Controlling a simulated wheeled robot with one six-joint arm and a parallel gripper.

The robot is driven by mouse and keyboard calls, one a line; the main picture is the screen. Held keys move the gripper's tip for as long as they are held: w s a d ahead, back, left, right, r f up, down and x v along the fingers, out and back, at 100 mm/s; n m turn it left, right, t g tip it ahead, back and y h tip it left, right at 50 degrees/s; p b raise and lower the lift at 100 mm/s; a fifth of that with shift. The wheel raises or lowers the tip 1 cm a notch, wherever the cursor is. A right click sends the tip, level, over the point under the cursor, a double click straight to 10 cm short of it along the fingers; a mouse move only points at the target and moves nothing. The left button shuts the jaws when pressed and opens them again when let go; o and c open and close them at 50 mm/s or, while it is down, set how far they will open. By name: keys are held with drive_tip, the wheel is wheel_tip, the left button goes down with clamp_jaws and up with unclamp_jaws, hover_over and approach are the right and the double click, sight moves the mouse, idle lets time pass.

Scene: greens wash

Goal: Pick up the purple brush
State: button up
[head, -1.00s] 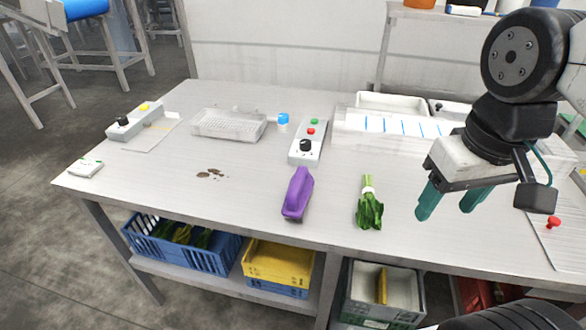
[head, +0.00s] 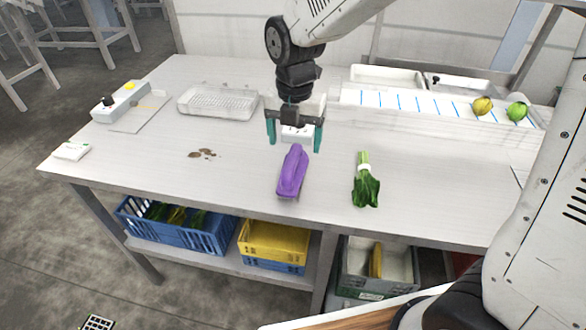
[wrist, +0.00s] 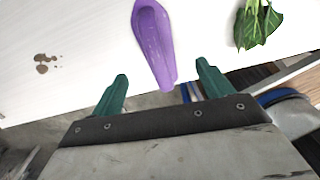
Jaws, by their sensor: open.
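The purple brush (head: 292,172) lies on the steel table, left of the bunch of greens, pointing toward the table's front edge. It also shows in the wrist view (wrist: 153,45), its near end reaching toward the space between the fingers. My gripper (head: 294,146) is open, with two teal fingers pointing down, above the table around the brush's far end in the head view. In the wrist view my gripper (wrist: 161,82) has nothing between its fingertips that it holds. Whether a finger touches the brush cannot be told, but they look apart from it.
A bunch of greens (head: 365,182) with a white band lies right of the brush. Dark brown spots (head: 204,154) mark the table at left. A clear perforated tray (head: 218,103) stands behind them. A white belt with blue lines (head: 415,101) is at back right. Crates (head: 273,241) sit below.

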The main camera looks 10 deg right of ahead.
sight(293, 154)
drive_tip(key=shift+w+a+f+n, duration=0.15)
drive_tip(key=shift+a+f+n, duration=0.15)
drive_tip(key=shift+f, duration=0.15)
drive_tip(key=f, duration=0.7)
drive_tip(key=shift+w+d+f, duration=0.15)
drive_tip(key=shift+w+d, duration=0.05)
drive_tip(key=shift+d, duration=0.05)
drive_tip(key=c, duration=1.1)
